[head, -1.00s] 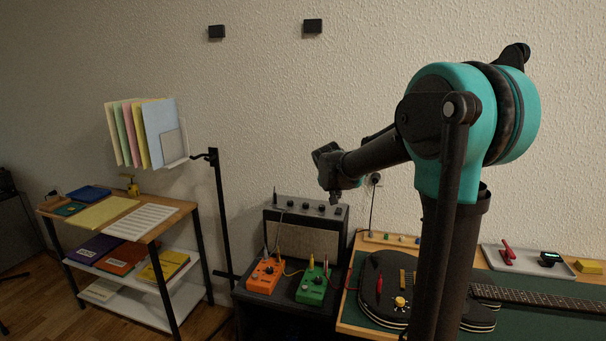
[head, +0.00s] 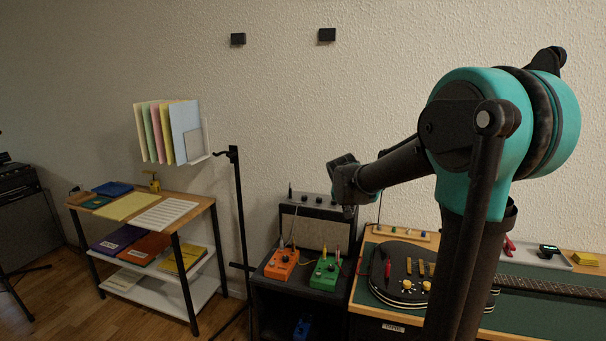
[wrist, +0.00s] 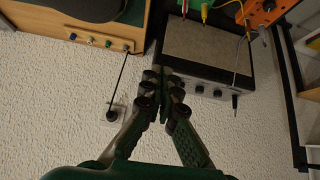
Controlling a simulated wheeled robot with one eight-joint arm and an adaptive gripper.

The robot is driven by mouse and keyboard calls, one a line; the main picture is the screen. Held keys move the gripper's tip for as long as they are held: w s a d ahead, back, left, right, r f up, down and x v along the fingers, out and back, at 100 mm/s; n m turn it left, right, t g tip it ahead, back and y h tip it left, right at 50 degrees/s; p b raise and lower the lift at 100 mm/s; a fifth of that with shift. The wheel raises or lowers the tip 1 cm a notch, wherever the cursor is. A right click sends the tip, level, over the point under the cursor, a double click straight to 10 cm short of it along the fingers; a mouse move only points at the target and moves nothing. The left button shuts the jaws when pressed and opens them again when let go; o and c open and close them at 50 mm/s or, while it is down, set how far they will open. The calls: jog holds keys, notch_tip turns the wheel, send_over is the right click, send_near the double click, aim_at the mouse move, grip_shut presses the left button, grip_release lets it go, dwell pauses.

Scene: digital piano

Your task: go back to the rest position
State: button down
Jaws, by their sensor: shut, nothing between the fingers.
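My gripper (wrist: 164,98) is shut and empty in the wrist view, its fingertips together in front of the dark amplifier (wrist: 204,48). I cannot tell from this view how far they are from it. In the head view my gripper (head: 347,196) hangs in the air at the end of my outstretched arm, over the right part of the amplifier (head: 318,230). The forearm runs left from my teal elbow, which fills much of the right side.
An orange pedal (head: 281,263) and a green pedal (head: 325,272) stand before the amplifier. A guitar (head: 392,262) lies on the workbench at right. A stand (head: 239,220) and a shelf (head: 158,214) with papers are left. Wooden floor shows at lower left.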

jog(key=s+d+f+n+g, duration=0.1)
jog(key=s+f, duration=0.4)
jog(key=s, duration=0.5)
jog(key=s+d+f+n+g+y, duration=0.1)
jog(key=s+f, duration=0.4)
jog(key=s, duration=0.6)
jog(key=s+d+f+n+g+y, duration=0.1)
jog(key=s+f, duration=0.5)
jog(key=s, duration=0.4)
jog(key=shift+s+d, duration=0.35)
jog(key=shift+s, duration=0.05)
